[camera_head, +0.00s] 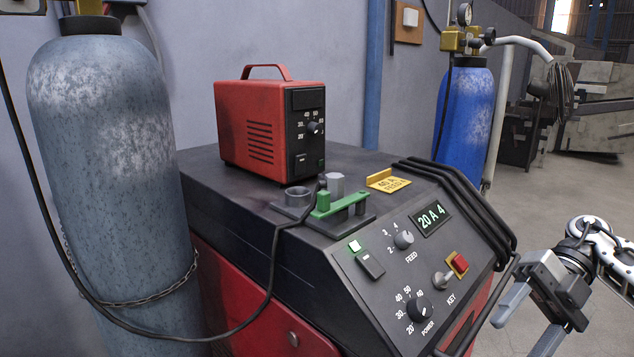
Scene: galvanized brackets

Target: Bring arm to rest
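My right arm (600,250) comes in from the right edge. Its gripper (516,338) hangs at the lower right, with its two grey fingers spread apart and pointing down and left. Nothing shows between the fingers, though the tip of the nearer one is cut off by the bottom edge. The gripper is beside the right side of the welding machine (240,215) and looks clear of it. My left arm and gripper are not in view.
The machine's sloped panel has a lit display (431,219) reading 20A 4, knobs, a key and a red button (459,263). On top stand a red box (262,125) and a green clamp (338,204). Gas cylinders (105,180) (465,120) flank it. Floor at right is open.

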